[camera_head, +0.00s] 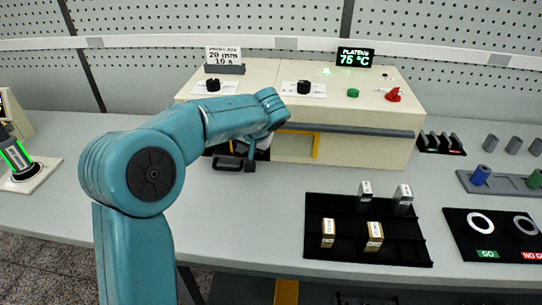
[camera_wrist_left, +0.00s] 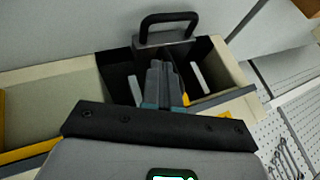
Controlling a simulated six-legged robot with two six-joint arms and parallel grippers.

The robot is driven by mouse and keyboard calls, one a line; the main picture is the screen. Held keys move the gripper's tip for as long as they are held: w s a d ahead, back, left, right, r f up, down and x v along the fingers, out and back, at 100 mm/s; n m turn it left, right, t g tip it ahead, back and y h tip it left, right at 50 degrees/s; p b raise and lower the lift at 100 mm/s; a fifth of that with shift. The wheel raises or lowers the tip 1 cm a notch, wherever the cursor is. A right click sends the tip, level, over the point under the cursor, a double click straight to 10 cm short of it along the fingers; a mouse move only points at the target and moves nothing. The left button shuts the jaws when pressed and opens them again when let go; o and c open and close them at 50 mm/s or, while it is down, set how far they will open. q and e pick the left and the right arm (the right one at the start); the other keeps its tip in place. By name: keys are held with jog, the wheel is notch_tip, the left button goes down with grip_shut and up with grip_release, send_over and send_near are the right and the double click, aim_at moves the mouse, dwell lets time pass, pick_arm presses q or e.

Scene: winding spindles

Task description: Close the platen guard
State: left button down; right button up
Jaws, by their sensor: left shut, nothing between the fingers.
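The beige press (camera_head: 365,150) stands at the back of the bench, with a dark display above it reading PLATEN 75 °C. A grey bar (camera_head: 365,131) runs along its upper front edge; I cannot tell for sure whether this is the raised platen guard. Below it is a front opening with yellow edging (camera_head: 316,146). My left gripper (camera_head: 251,155) is at the left part of the opening, partly hidden by my arm. In the left wrist view its fingers (camera_wrist_left: 160,80) are shut and empty, beside a black handle (camera_wrist_left: 168,22) on a dark part. The handle also shows in the head view (camera_head: 229,164). My right gripper is out of view.
Black knobs (camera_head: 303,87), a green button (camera_head: 353,93) and a red switch (camera_head: 393,95) sit on the press top. A black tray (camera_head: 335,262) with several small blocks lies in front right, beside a GO/NO GO board (camera_head: 505,247).

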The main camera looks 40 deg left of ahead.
pick_arm(q)
jog(key=s+a+b, duration=0.1)
jog(key=s+a, duration=0.5)
jog(key=a, duration=0.5)
jog(key=shift+s, duration=0.4)
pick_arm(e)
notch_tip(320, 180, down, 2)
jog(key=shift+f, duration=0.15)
pick_arm(q)
jog(key=shift+a+r, duration=0.1)
jog(key=shift+b, duration=0.3)
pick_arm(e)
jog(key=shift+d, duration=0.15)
